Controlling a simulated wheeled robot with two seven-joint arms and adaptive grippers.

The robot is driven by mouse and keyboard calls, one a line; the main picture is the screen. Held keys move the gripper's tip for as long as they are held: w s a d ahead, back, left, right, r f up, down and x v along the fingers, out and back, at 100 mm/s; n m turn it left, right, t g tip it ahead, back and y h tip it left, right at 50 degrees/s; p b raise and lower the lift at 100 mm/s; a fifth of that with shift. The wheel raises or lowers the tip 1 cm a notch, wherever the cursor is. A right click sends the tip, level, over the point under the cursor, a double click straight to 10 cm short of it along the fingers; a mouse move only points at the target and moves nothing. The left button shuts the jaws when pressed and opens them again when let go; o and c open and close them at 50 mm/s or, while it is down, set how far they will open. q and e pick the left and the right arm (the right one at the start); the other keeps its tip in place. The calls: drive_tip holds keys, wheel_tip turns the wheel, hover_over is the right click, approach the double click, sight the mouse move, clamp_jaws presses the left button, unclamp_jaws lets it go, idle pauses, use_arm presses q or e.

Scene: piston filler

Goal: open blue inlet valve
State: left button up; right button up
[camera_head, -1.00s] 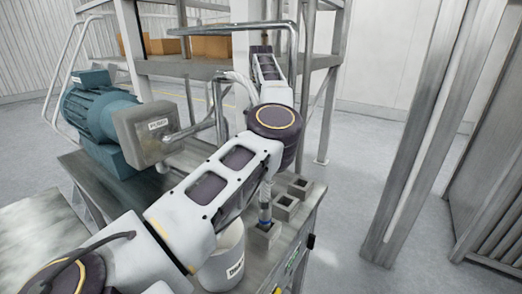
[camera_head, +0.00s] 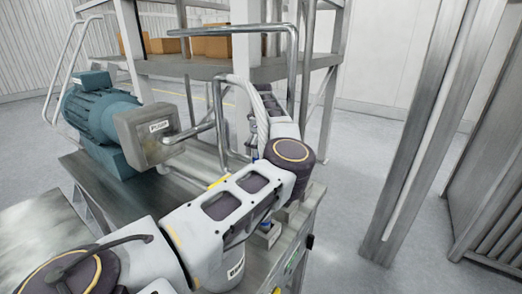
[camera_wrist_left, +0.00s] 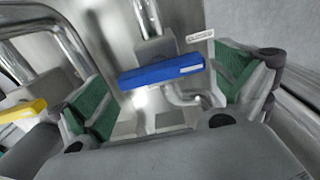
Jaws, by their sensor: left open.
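The blue inlet valve handle (camera_wrist_left: 160,72) is a flat blue bar with a small pale label on its right end. In the left wrist view it lies nearly crosswise, its right end slightly higher, in front of a metal pipe. My left gripper (camera_wrist_left: 165,88) is open, with a green-padded finger on each side of the blue handle. The handle is in the gap; I cannot tell whether a pad touches it. In the head view my left arm reaches toward the far frame, and its fingers cannot be made out. My right gripper is not in view.
A yellow handle (camera_wrist_left: 22,111) is left of my left finger. Bent steel pipes (camera_wrist_left: 148,18) run close around the gripper. The teal motor (camera_head: 98,108) and grey pump box (camera_head: 152,135) stand left of my arm. A metal post (camera_head: 425,130) stands at right, with open floor between.

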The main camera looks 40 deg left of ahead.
use_arm(q)
drive_tip(key=shift+f, duration=0.55)
drive_tip(key=shift+c, duration=0.3)
drive_tip(key=c, duration=0.7)
